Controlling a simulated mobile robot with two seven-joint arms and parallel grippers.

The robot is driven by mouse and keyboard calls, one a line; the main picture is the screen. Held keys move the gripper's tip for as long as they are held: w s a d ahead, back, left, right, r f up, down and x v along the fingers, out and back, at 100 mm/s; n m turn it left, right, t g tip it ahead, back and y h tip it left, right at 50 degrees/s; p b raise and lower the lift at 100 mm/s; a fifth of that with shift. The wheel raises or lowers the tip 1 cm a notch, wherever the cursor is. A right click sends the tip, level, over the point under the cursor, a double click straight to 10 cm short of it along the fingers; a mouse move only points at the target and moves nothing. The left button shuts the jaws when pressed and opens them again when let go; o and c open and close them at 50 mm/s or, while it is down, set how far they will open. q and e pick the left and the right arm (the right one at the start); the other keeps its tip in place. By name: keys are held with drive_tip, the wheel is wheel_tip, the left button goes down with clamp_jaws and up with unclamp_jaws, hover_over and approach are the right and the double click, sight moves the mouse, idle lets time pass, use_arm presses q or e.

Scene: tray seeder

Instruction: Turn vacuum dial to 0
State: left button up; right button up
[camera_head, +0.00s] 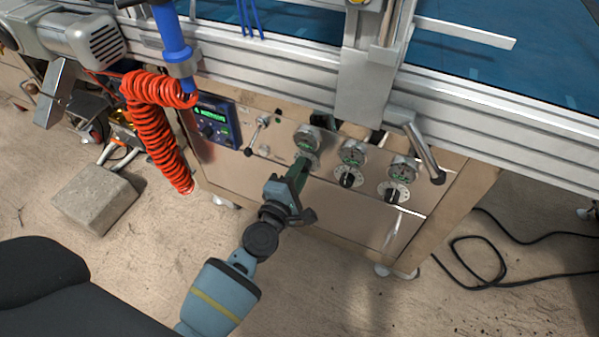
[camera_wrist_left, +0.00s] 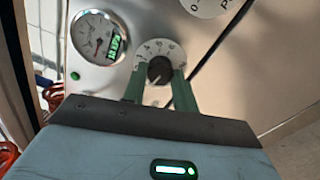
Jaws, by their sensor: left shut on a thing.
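A dial with a black knob (camera_wrist_left: 160,70) and a pale numbered scale plate is in the left wrist view. My left gripper (camera_wrist_left: 158,88) has its green fingers on either side of this knob, shut on it. A white mark on the knob points down and slightly left in that view; the fingers hide part of the scale. In the head view my left gripper (camera_head: 302,163) reaches the leftmost dial of the row on the metal panel and mostly covers its knob. I cannot read a label naming the vacuum dial. My right gripper is not in view.
A round gauge (camera_wrist_left: 97,37) with a green digital readout is beside the held dial. Two more dials, a middle one (camera_head: 347,181) and a right one (camera_head: 393,192), are on the panel below gauges. A lever handle (camera_head: 425,155) and a coiled red hose (camera_head: 155,130) flank the panel.

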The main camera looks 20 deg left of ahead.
use_arm(q)
drive_tip(key=shift+n, duration=1.1)
drive_tip(key=o, duration=1)
drive_tip(key=shift+c, duration=0.2)
drive_tip(key=s, duration=0.7)
drive_tip(key=shift+s+a, duration=0.15)
drive_tip(key=shift+s, duration=0.25)
